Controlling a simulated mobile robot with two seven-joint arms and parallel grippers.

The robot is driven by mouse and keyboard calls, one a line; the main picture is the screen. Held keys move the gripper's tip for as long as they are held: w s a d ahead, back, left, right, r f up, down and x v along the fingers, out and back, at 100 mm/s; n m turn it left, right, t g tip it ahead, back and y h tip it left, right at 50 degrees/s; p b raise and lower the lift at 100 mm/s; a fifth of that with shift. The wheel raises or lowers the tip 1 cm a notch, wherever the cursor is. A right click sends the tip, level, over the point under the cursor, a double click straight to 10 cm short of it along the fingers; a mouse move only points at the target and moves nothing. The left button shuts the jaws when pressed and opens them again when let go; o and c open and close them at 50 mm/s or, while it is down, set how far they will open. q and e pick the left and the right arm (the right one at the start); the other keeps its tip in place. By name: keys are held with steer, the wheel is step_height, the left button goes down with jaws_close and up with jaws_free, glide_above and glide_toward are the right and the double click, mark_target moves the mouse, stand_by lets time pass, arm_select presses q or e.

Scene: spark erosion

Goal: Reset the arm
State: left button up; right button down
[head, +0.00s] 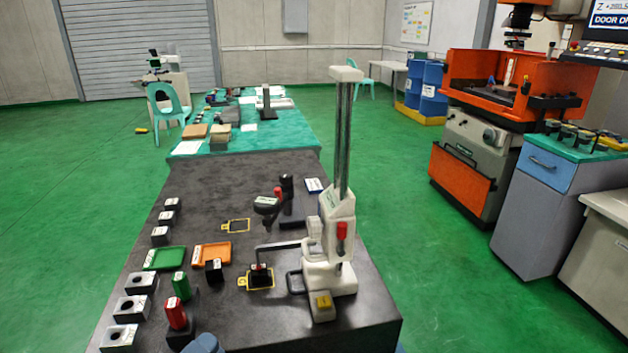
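A white height gauge (327,205) with a tall twin-rod column stands upright on the dark table. Its thin dark arm (276,246) reaches left from the slider and bends down over a black block (259,270). I cannot tell whether arm and block touch. The block sits in a yellow-outlined square. A red handle (341,230) is on the slider, and a yellow button (323,300) is on the base. Of my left gripper (205,344), only a blurred blue-grey part shows at the bottom edge, apart from the gauge; its fingers cannot be made out. My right gripper is out of view.
Left of the gauge are an orange tray (213,252), a green tray (164,258), a red cylinder (176,315), a green cylinder (181,287) and several bored blocks (138,281). A black stand (287,190) is behind. The table's front right is clear.

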arm_select(q)
steer(key=s+a+f+m+g+y, duration=0.1)
steer(key=s+a+f+m+y, duration=0.2)
steer(key=f, duration=0.5)
steer(key=s+a+f+m+g+y, duration=0.2)
steer(key=a+f+m+y, duration=0.2)
steer(key=f, duration=0.4)
steer(key=s+a+f+m+g+y, duration=0.1)
steer(key=s+a+f+m+y, duration=0.2)
steer(key=f, duration=0.6)
steer(key=a+m, duration=0.2)
steer(key=m, duration=0.1)
steer(key=shift+s+a+m+g+y, duration=0.15)
steer(key=shift+s+m+g+y, duration=0.2)
steer(key=shift+m+g+y, duration=0.05)
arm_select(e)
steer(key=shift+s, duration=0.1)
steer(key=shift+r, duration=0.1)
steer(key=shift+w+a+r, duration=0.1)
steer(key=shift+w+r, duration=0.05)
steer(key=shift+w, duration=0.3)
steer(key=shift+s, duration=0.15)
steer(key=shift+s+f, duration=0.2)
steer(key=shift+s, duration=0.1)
